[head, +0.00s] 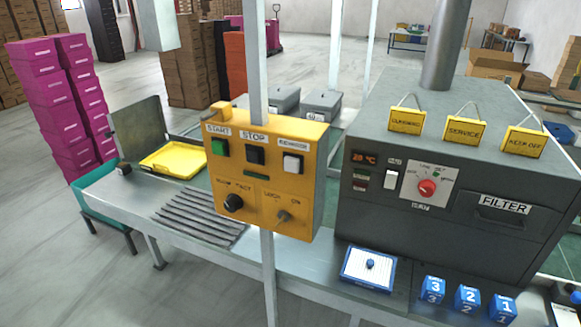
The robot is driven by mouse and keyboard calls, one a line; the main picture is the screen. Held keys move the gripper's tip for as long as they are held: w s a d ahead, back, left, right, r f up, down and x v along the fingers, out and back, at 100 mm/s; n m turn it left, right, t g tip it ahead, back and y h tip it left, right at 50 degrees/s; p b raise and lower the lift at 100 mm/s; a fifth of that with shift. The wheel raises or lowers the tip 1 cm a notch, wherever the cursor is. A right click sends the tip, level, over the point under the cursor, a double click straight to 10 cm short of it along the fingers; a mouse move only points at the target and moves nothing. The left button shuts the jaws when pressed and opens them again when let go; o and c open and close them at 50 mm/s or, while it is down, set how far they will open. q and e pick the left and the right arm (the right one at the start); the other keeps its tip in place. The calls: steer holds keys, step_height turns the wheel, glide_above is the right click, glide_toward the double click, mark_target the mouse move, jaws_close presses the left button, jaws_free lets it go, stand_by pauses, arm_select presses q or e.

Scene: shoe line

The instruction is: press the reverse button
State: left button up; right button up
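The yellow control box (265,190) is mounted on a grey post in the middle of the head view. Its top row has a green button (220,147) under the label START, a black button (254,155) under STOP, and a white button (292,163) at the right under a label that looks like REVERSE. Below are a black knob (233,203) and a small toggle switch (284,216) beside the label ON. Nothing covers the buttons. Neither of my grippers is in view.
A grey machine (400,225) with a red dial and FILTER label stands right of the box. Rollers (200,217) and a yellow tray (173,161) are on the left. A blue-edged white plate (352,272) and numbered blue blocks (467,297) sit in front. Space before the box looks clear.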

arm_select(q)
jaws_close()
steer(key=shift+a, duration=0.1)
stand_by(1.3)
